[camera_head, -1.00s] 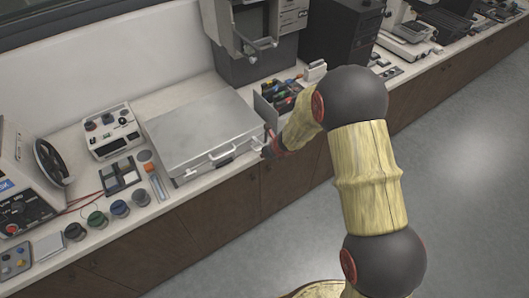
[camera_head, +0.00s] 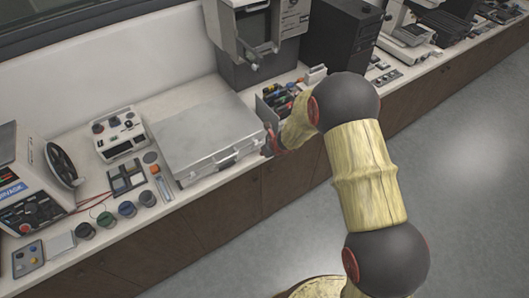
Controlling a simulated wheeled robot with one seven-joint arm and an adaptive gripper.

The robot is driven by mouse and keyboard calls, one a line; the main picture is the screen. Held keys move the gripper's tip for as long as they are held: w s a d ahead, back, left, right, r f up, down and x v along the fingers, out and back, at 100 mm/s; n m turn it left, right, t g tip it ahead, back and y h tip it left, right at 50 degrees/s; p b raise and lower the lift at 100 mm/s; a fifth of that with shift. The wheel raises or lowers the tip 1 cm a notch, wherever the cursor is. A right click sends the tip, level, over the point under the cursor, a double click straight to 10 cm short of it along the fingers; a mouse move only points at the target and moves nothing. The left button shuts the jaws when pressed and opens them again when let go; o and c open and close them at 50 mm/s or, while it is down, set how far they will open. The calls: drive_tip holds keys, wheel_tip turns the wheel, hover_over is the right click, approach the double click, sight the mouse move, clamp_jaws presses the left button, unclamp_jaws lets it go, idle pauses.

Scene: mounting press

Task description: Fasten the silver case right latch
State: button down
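The silver case (camera_head: 208,137) lies closed and flat on the white counter, with its handle (camera_head: 225,158) and latches on the front side. The right latch is at the front right of the case, close to my gripper; it is too small and partly hidden to tell its state. My gripper (camera_head: 268,146) is at the right front corner of the case, beside or touching it; I cannot tell which. Its fingers are small and partly hidden by my arm, so their opening does not show.
An organizer with colored items (camera_head: 278,100) stands right of the case, close behind my gripper. A grey press (camera_head: 262,45) stands at the back. A white control box (camera_head: 118,132), several round knobs (camera_head: 126,209) and a reel machine (camera_head: 35,180) are at left. The floor in front is clear.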

drive_tip(key=shift+r, duration=0.1)
drive_tip(key=shift+r+p, duration=0.7)
drive_tip(key=shift+r, duration=0.05)
